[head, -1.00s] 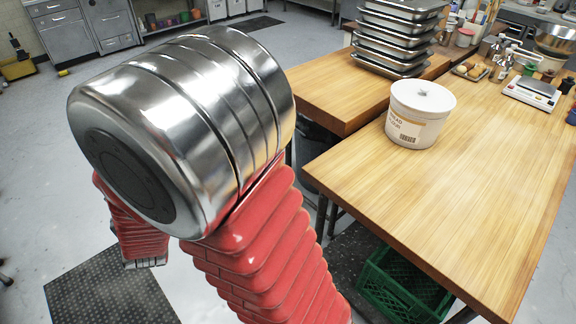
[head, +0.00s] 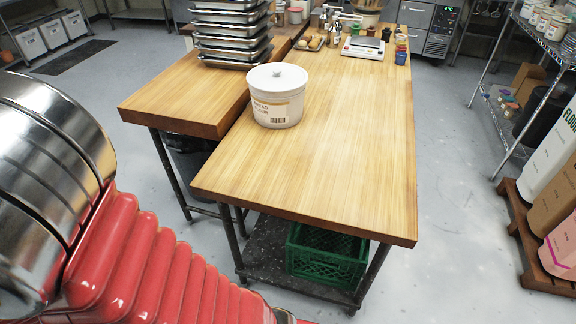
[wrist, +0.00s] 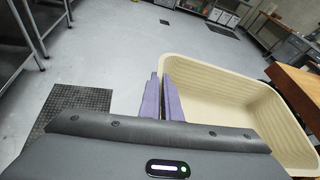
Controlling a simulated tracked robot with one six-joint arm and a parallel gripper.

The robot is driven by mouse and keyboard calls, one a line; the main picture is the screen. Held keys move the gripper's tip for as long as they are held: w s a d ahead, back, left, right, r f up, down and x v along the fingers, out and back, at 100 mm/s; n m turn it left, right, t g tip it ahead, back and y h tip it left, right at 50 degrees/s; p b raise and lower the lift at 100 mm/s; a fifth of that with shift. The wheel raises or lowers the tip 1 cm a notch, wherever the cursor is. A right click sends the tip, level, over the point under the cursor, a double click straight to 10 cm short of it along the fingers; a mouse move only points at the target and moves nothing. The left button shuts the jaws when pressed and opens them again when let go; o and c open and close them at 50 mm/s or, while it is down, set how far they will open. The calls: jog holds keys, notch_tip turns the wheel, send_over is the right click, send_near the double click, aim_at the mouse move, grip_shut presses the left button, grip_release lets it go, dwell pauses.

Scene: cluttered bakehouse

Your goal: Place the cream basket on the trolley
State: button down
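The cream basket (wrist: 240,95) shows in the wrist view as a deep, ribbed, empty tub at the right. My gripper (wrist: 164,82) has purple fingers closed at its near left rim, one finger outside and one inside the wall. The basket appears held above the floor, close to a wooden edge at the right. Its lower right part is cut off by the frame. In the head view the gripper and basket are out of sight; only my red and metal arm shows at the left. I cannot make out a trolley in either view.
Sacks stand on a pallet (head: 530,245) at right. The floor between is clear.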

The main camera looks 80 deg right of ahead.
jog(key=d+m+h, duration=0.1)
jog(key=d, duration=0.5)
jog(key=s+d+r+m+g+h, duration=0.1)
jog(key=d+h, duration=0.1)
jog(key=d, duration=0.3)
jog(key=d+r+m+g+h, duration=0.1)
jog(key=d+m, duration=0.1)
jog(key=d, duration=0.4)
jog(key=shift+s+d, duration=0.25)
jog(key=shift+d, duration=0.1)
jog(key=s+d+r+m+g+h, duration=0.1)
jog(key=s+d+m+g+h, duration=0.15)
jog(key=s+d, duration=0.6)
jog(key=s+d+r+m+g+h, duration=0.1)
jog(key=s+d+m+g, duration=0.3)
jog(key=d, duration=0.8)
jog(key=s+d+r+m+g+h, duration=0.2)
jog(key=s+d, duration=0.5)
jog(key=d, duration=0.3)
jog(key=s+d+m+g, duration=0.1)
jog(key=s+d+g, duration=0.1)
jog(key=s+d, duration=0.2)
jog(key=s+d+r+m+g, duration=0.1)
jog(key=s+d, duration=0.3)
jog(key=s, duration=0.7)
jog(key=shift+m+g, duration=0.75)
jog(key=shift+y, duration=0.25)
notch_tip(320, 180, down, 6)
jog(key=shift+f, duration=0.15)
jog(key=shift+w+f, duration=0.1)
